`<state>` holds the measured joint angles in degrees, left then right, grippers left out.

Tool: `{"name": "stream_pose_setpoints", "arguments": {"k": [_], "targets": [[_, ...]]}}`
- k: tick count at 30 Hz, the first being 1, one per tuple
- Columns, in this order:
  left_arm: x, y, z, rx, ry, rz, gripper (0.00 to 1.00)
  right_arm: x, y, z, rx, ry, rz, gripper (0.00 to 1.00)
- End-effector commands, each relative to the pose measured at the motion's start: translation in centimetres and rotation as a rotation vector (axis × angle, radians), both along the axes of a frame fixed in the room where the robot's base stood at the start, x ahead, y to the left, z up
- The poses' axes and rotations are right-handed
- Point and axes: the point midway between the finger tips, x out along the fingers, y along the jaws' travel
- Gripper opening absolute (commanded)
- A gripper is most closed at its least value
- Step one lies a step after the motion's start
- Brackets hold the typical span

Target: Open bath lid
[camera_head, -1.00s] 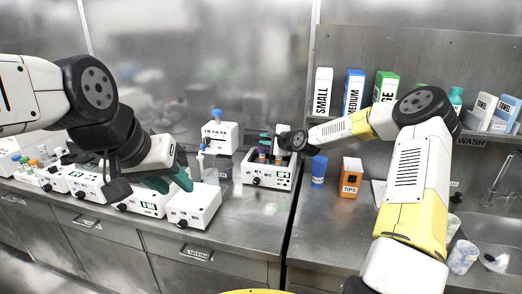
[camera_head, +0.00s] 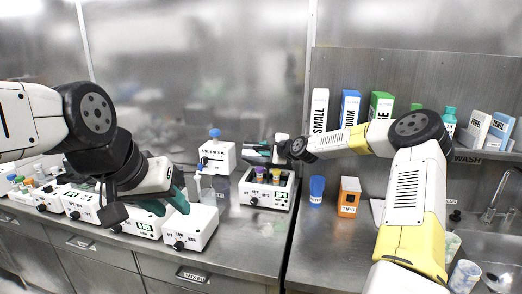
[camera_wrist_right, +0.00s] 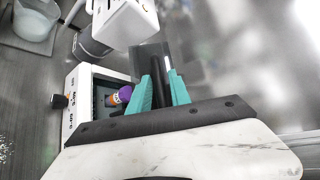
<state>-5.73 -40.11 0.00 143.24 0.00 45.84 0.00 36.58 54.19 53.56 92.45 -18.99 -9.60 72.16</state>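The bath is a white box (camera_head: 265,202) with a dark well holding several capped tubes; it also shows in the wrist view (camera_wrist_right: 72,112). Its well is uncovered. A grey see-through panel (camera_wrist_right: 150,58), which looks like the bath lid, stands raised beyond the well. My right gripper (camera_head: 258,152) is at the back of the bath; in the wrist view its teal fingers (camera_wrist_right: 160,85) are on both sides of a dark bar at the panel and look closed on it. My left gripper (camera_head: 168,200) has its fingers apart, empty, by a white box (camera_head: 192,228).
More white devices line the left.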

Motion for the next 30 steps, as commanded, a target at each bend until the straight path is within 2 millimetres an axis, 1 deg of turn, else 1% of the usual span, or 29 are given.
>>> {"name": "stream_pose_setpoints", "arguments": {"k": [11, 14, 21, 24, 27, 30], "targets": [[0.0, 0.0, 0.0, 0.0, 0.0, 0.0, 0.36, -0.2, -0.1, 0.0, 0.0, 0.001, 0.0, 0.34], [0.0, 0.0, 0.0, 0.0, 0.0, 0.0, 0.36, -1.0, -0.8, 0.3, -0.001, 0.001, -0.002, 0.34], [0.0, 0.0, 0.0, 0.0, 0.0, 0.0, 0.36, -4.4, -2.7, 1.6, -0.002, 0.001, -0.002, 0.34], [0.0, 0.0, 0.0, 0.0, 0.0, 0.0, 0.36, -5.5, -3.4, 2.0, -0.001, 0.0, -0.003, 0.34], [0.0, 0.0, 0.0, 0.0, 0.0, 0.0, 0.36, -6.2, -3.6, 2.3, 0.0, 0.0, -0.001, 0.34], [0.0, 0.0, 0.0, 0.0, 0.0, 0.0, 0.36, -6.5, -3.7, 2.3, 0.0, 0.001, 0.0, 0.34]]}}
